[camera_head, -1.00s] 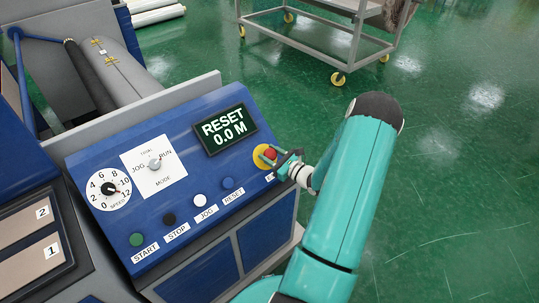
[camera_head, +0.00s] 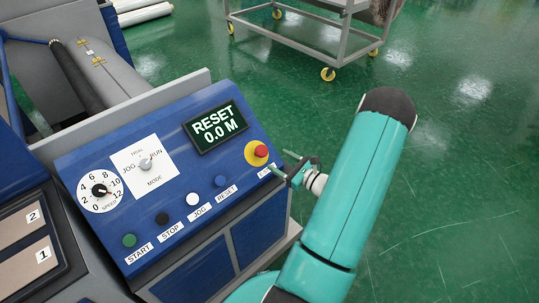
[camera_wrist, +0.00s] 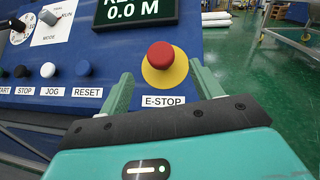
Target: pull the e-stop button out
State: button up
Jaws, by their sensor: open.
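The red e-stop button (camera_head: 261,151) stands on a yellow round base (camera_head: 252,156) at the right end of the blue control panel. In the wrist view the red button (camera_wrist: 160,55) lies ahead, between and beyond my open fingers, with its E-STOP label below it. My gripper (camera_head: 281,164) is open and empty, just to the right of the button and apart from it. In the wrist view its two green fingers (camera_wrist: 160,92) show on either side of the label.
The panel (camera_head: 150,195) also holds a display reading RESET 0.0 M (camera_head: 216,127), a mode switch (camera_head: 145,164), a speed dial (camera_head: 100,190) and several push buttons. A wheeled cart (camera_head: 300,35) stands at the back. The green floor at right is clear.

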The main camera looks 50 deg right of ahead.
jog(key=s, duration=0.5)
jog(key=shift+d, duration=0.1)
jog(key=shift+w, duration=0.1)
dwell(0.3)
jog(key=w+a+r+n+g+y, duration=0.2)
jog(key=a+r+n+g+y, duration=0.15)
jog(key=a+r+n, duration=0.35)
jog(key=w+a+r+n+g+y, duration=0.3)
jog(key=a+n+g, duration=0.2)
jog(key=a, duration=0.5)
jog(key=w+a+r+n+g+y, duration=0.2)
jog(key=a+r+n+g+y, duration=0.15)
jog(key=a+r+n, duration=0.35)
jog(key=s+a+r+n+h, duration=0.4)
jog(key=a+r+n+h, duration=0.1)
jog(key=a+r+n, duration=0.1)
jog(key=s+a+r+n+h, duration=0.5)
jog(key=a+r+n, duration=0.1)
jog(key=a+n, duration=0.3)
jog(key=shift+h, duration=0.3)
jog(key=shift+s+r, duration=0.1)
